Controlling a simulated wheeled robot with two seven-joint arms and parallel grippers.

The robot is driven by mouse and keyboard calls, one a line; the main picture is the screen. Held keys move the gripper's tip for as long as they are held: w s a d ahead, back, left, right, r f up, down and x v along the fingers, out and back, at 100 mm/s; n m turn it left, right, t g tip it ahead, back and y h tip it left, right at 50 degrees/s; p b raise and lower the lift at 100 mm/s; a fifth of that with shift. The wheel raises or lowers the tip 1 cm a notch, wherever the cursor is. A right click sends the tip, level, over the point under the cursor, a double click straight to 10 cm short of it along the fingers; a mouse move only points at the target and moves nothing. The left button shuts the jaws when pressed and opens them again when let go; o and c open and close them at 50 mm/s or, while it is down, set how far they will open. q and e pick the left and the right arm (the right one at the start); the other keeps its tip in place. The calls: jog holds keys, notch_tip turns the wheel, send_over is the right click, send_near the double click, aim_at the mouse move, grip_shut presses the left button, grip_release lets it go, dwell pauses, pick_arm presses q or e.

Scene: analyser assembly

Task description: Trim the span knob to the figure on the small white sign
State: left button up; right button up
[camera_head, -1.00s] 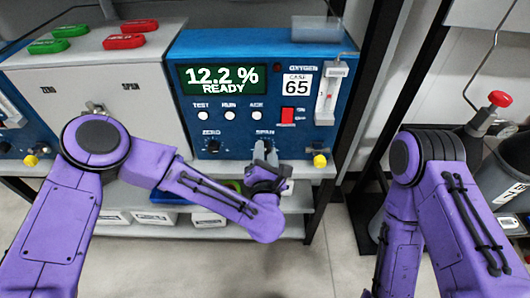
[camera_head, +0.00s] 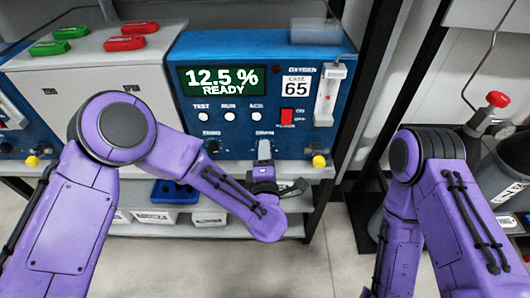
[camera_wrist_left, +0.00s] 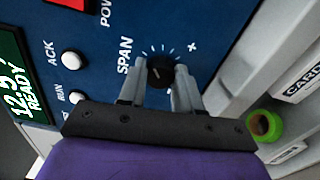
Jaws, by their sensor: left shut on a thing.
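The blue analyser (camera_head: 185,55) has a green display (camera_head: 222,79) reading 12.5 % READY. My left gripper (camera_head: 264,150) is at the knob. In the left wrist view its two fingers (camera_wrist_left: 158,83) are shut on the knob, one on each side. In the head view the gripper hides the knob. My right arm shows at the right, but its gripper is out of view.
White TEST, RUN and ACK buttons (camera_head: 229,116) and a red power switch (camera_head: 287,116) sit above the knobs. The zero knob (camera_head: 212,146) is to the left, and a yellow fitting (camera_head: 319,161) to the right. A flowmeter (camera_head: 328,95) stands at the panel's right edge.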

pick_arm(q)
jog(key=shift+m, duration=0.5)
jog(key=o, duration=1)
jog(key=shift+o, duration=0.2)
jog(key=s+b, duration=0.1)
jog(key=s, duration=0.9)
jog(key=shift+s, duration=0.3)
